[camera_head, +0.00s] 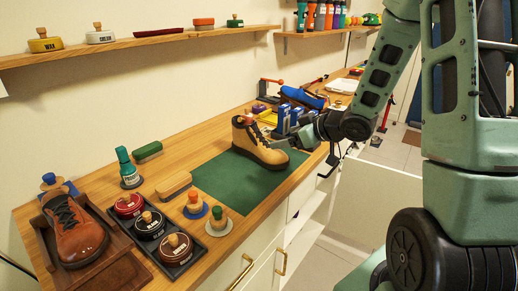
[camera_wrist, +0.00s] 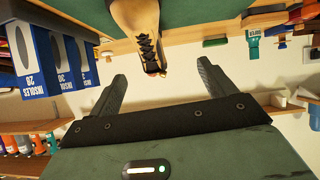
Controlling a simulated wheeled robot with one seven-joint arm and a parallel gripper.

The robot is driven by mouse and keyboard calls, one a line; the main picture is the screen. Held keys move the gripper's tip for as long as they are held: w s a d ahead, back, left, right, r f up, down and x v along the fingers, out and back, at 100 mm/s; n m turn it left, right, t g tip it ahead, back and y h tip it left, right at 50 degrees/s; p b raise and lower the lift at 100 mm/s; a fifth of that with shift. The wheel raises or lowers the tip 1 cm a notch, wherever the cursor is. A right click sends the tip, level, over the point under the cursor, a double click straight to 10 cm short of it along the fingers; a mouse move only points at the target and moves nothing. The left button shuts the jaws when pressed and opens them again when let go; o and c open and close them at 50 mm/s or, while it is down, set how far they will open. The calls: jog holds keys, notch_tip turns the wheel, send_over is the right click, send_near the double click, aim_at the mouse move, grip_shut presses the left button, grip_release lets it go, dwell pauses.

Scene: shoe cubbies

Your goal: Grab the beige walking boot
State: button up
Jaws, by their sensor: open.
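The beige walking boot (camera_head: 254,142) stands upright on a dark green mat (camera_head: 236,178) on the wooden counter. It has dark laces and a dark collar. My gripper (camera_head: 290,142) is at the boot's right side, close to its toe end. In the wrist view, which is upside down, the boot (camera_wrist: 135,18) shows at the top, ahead of my fingers. My gripper (camera_wrist: 162,78) is open with nothing between its fingers. I cannot tell whether a finger touches the boot.
Blue insole boxes (camera_wrist: 38,62) stand close beside my gripper. A brown shoe (camera_head: 76,232) sits in a wooden tray at the left. The mat's front part is clear.

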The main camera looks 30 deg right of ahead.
aim_at(264, 137)
jog(key=shift+t+y, duration=0.4)
jog(key=shift+t, duration=0.2)
jog(key=w+f, duration=0.1)
jog(key=w, duration=0.1)
jog(key=w+f, duration=0.1)
jog(key=w, duration=0.2)
jog(key=w+f, duration=0.2)
jog(key=w, duration=0.1)
jog(key=shift+w+f, duration=0.1)
jog(key=shift+w, duration=0.05)
jog(key=shift+p+x, duration=0.7)
jog(key=shift+x, duration=2.15)
jog(key=shift+w+d+r, duration=0.15)
jog(key=shift+d+r, duration=0.05)
jog(key=c, duration=1.3)
